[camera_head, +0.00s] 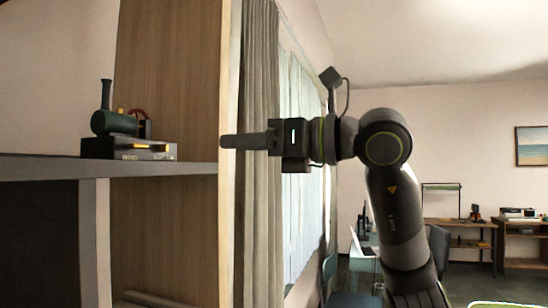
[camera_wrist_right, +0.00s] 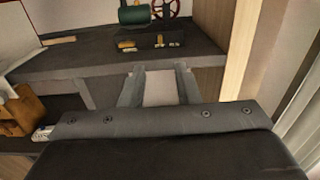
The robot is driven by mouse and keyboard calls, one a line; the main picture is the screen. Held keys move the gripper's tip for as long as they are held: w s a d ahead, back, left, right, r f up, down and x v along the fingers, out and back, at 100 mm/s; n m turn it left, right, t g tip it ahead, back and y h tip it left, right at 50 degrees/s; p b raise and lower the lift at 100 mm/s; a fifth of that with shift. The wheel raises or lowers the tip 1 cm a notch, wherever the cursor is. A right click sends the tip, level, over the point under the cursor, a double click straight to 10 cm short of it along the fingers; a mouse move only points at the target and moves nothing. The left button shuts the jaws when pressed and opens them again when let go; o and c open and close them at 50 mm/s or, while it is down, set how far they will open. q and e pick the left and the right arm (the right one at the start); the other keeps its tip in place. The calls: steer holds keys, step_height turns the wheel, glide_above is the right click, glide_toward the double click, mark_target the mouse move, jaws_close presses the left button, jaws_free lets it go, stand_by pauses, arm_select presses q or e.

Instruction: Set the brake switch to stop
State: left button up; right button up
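A small dark box (camera_head: 128,148) with a yellow lever on its front edge stands on the shelf at the left of the head view. A dark green cylindrical model (camera_head: 113,121) with a chimney sits on it, a red wheel (camera_head: 141,117) behind. The right wrist view shows the box (camera_wrist_right: 143,42) near the top, with small yellow pieces on its front; which is the brake switch and how it is set I cannot tell. My right gripper (camera_head: 230,141) points left, right of the box and apart from it. In the wrist view its fingers (camera_wrist_right: 160,78) are apart and empty.
The grey shelf (camera_head: 60,166) has an exposed front edge facing my gripper. A wooden panel (camera_head: 165,60) and curtain (camera_head: 260,200) stand beside it. A brown wooden object (camera_wrist_right: 22,118) is at the wrist view's left. Desks (camera_head: 462,224) are far right.

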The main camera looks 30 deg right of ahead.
steer(key=b+v, duration=0.1)
steer(key=v, duration=0.3)
steer(key=shift+s+d, duration=0.2)
steer(key=shift+s, duration=0.05)
stand_by(0.3)
